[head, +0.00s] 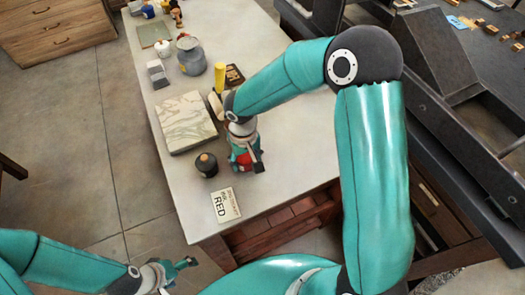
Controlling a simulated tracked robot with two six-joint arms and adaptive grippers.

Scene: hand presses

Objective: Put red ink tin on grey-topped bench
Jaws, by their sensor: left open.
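My left gripper (183,274) is open and empty, low in the picture, off the near left end of the bench.
A dark round pot with a knob (206,165) stands just left of the tin. A card reading RED (225,205) lies in front. A marbled slab (184,122), a grey pot (191,57) and a yellow cylinder (219,77) stand farther back. The near left corner is clear.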

